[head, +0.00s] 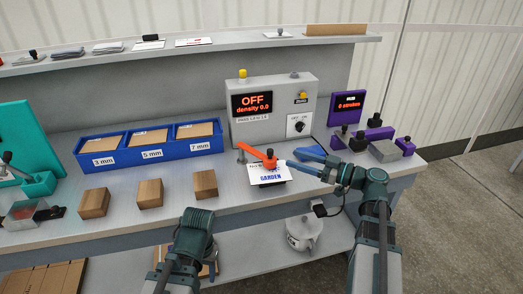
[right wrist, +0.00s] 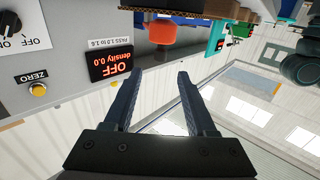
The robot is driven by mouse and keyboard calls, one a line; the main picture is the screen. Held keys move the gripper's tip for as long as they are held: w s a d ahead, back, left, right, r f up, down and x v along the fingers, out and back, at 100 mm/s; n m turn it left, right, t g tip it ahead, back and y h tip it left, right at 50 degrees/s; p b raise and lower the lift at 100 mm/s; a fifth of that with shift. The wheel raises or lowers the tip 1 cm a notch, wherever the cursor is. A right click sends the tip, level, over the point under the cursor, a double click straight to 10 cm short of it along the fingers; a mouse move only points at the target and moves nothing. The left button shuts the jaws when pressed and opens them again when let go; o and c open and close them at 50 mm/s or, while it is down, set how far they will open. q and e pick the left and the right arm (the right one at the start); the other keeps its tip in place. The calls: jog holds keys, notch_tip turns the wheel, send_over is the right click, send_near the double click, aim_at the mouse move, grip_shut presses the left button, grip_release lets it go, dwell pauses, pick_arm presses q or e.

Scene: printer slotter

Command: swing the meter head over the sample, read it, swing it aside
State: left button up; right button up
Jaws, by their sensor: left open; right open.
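The orange meter head (head: 268,160) reaches from a small post over the back edge of the white sample card (head: 270,178), which reads GARDEN. The grey meter box (head: 283,100) has a display (head: 252,104) reading OFF, density 0.0. My right gripper (head: 290,163) is open, its blue fingers pointing left, close to the meter head's free end. In the right wrist view the open right gripper (right wrist: 160,72) has the orange head (right wrist: 152,32) just beyond its fingertips, and nothing is between them. My left arm is folded low at the front; its fingers are not visible.
A dark knob (head: 299,127) marked OFF and ON sits on the box; a yellow ZERO button (right wrist: 38,89) shows in the wrist view. Left are wooden blocks (head: 150,193) and a blue tray (head: 116,159). Right are purple fixtures (head: 374,134). A shelf (head: 235,41) runs behind.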

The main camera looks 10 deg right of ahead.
aim_at(261, 157)
jog(key=x, duration=1.2)
jog(key=shift+w+a, duration=0.15)
jog(key=shift+a, duration=0.05)
grip_shut()
dwell(1.0)
